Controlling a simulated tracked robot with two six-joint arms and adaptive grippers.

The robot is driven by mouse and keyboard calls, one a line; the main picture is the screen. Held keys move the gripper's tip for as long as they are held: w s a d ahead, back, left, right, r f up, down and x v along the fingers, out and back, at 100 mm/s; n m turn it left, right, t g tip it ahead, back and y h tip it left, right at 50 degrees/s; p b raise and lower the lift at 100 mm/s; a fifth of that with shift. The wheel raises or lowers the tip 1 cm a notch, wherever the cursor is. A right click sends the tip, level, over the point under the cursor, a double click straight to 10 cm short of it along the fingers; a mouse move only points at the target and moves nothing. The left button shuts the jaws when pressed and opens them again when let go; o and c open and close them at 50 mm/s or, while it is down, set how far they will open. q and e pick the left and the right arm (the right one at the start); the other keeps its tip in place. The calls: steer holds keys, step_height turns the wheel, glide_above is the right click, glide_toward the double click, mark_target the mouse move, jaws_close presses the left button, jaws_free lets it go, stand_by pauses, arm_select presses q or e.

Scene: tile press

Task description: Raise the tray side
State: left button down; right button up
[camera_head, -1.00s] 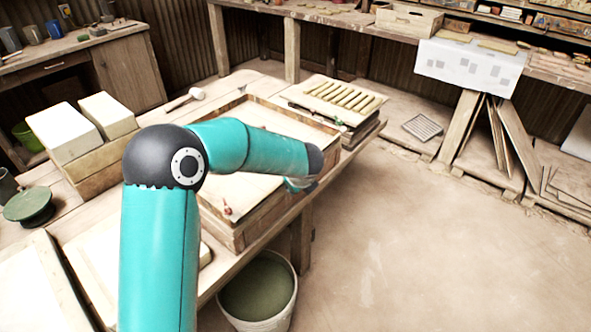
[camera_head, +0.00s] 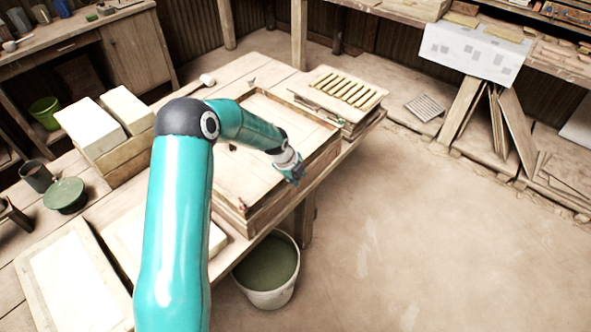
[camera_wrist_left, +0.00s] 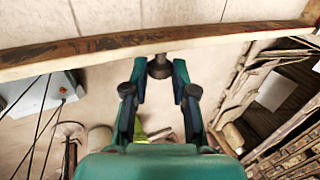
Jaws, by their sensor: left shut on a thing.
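The wooden tray (camera_head: 228,217) sits on the workbench with a pale flat surface inside its low walls. My left gripper (camera_head: 292,173) is at the tray's right-hand long side, near its middle. In the left wrist view, a wooden bar, the tray side (camera_wrist_left: 220,34), runs across the top. A dark round knob (camera_wrist_left: 159,67) stands out from it between the fingertips. My left gripper (camera_wrist_left: 158,80) is shut on this knob. The arm hides part of the tray in the head view. I cannot tell whether the side is raised. My right gripper is out of view.
A rack of yellowish bars (camera_head: 350,88) stands behind the tray. White blocks (camera_head: 90,128) and a green round dish (camera_head: 65,194) are at the left. A bucket (camera_head: 268,292) stands on the floor below the bench edge. The floor at right is open.

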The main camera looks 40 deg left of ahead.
arm_select(q)
steer(key=shift+w+a+r, duration=0.15)
steer(key=shift+a+r, duration=0.05)
steer(key=shift+a, duration=0.05)
steer(key=c, duration=1.1)
jaws_free()
steer(key=shift+c, duration=0.2)
steer(key=shift+o, duration=0.9)
steer(key=shift+d+f, duration=0.1)
steer(key=v, duration=1.2)
